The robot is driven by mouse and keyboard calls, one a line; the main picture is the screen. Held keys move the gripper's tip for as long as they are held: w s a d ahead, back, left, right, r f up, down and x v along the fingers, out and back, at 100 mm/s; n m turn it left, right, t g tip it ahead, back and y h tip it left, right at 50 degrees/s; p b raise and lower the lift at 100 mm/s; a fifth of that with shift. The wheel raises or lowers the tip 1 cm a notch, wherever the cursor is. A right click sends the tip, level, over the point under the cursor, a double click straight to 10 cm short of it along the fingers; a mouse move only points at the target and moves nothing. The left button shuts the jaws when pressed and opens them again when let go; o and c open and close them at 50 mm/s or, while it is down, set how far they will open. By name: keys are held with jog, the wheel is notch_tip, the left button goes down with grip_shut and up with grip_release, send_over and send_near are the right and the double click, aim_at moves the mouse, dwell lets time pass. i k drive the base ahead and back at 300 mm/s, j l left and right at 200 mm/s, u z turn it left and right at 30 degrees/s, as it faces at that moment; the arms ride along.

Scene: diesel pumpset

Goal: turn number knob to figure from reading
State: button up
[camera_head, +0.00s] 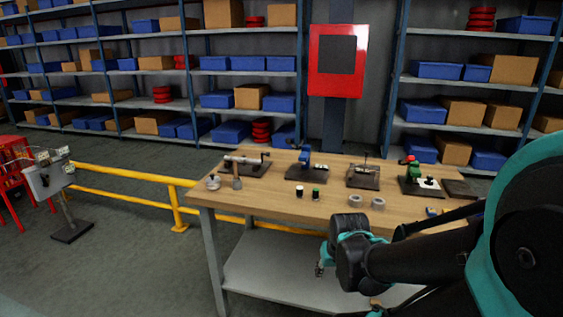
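No number knob and no figure can be made out at this size. A grey box on a post (45,180) stands at the far left, with small light-coloured parts on its top; I cannot tell whether it carries a knob or a reading. Several small devices stand on the wooden workbench (270,193), among them a blue one (304,157) and a green one with a red top (412,172). My arm comes in from the right, in front of the bench. My gripper (319,269) seems to hang low before the lower shelf, small and dark; its fingers cannot be read.
A yellow rail (125,178) runs from the left to the bench. A red-framed panel (338,60) hangs behind the bench, between shelves of blue bins and boxes. The floor at front left is clear.

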aim_at(430, 178)
jog(key=z, duration=1.05)
